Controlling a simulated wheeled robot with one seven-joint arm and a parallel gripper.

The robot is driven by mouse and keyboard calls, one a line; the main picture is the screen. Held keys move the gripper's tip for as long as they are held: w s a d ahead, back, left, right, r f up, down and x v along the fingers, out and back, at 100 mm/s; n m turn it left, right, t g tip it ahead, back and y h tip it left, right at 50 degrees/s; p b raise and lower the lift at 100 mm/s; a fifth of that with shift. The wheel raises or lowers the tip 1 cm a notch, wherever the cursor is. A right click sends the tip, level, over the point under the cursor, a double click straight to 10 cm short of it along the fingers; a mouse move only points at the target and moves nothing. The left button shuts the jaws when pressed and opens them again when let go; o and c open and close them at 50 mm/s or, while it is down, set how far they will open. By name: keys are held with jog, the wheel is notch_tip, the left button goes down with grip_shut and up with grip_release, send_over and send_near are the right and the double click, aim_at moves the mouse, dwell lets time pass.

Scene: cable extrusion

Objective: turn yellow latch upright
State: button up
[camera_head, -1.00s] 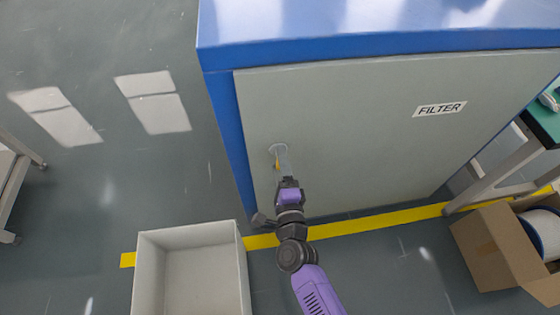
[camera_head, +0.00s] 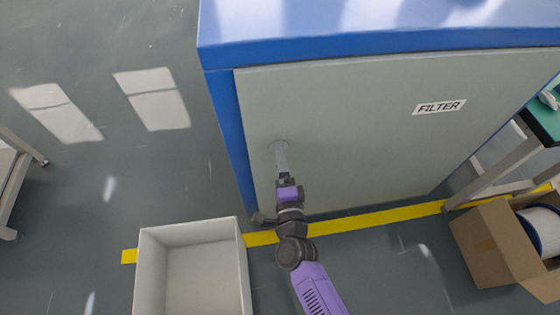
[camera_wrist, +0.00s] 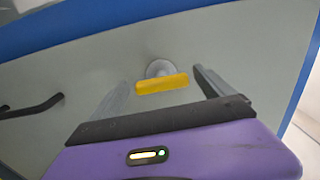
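The yellow latch (camera_wrist: 162,83) sits on a round grey plate (camera_wrist: 160,68) on the cabinet door (camera_head: 350,130). In the wrist view the latch's bar lies nearly level across the picture, tipped slightly. My gripper (camera_wrist: 158,80) is open, with one finger on each side of the latch. Gaps show between the latch and both fingers. In the head view my gripper (camera_head: 282,160) is in front of the lower left of the door.
The cabinet has a blue frame (camera_head: 225,120) and a FILTER label (camera_head: 440,107). A dark bar handle (camera_wrist: 30,108) shows at the left of the wrist view. An empty pale bin (camera_head: 192,232) stands below left. A cardboard box (camera_head: 490,240) with a spool is at right.

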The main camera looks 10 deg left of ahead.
dwell(0.3)
jog(key=v, duration=0.7)
jog(key=shift+s, duration=0.4)
jog(key=shift+d, duration=0.15)
jog(key=s+d+r+n+g+h, duration=0.1)
jog(key=s+d+r+n, duration=0.4)
jog(key=s, duration=0.5)
jog(key=s+d+r+n+h, duration=0.2)
jog(key=s+d+r+n, duration=0.2)
jog(key=s+d, duration=0.6)
jog(key=s+d+r+n+g+h, duration=0.1)
jog(key=s+d+r+n+h, duration=0.1)
jog(key=s+d+r+n, duration=0.3)
jog(key=s+d+r, duration=0.1)
jog(key=s+d, duration=0.2)
jog(key=s, duration=0.3)
jog(key=shift+s+n+g, duration=0.2)
jog(key=shift+n+g, duration=0.1)
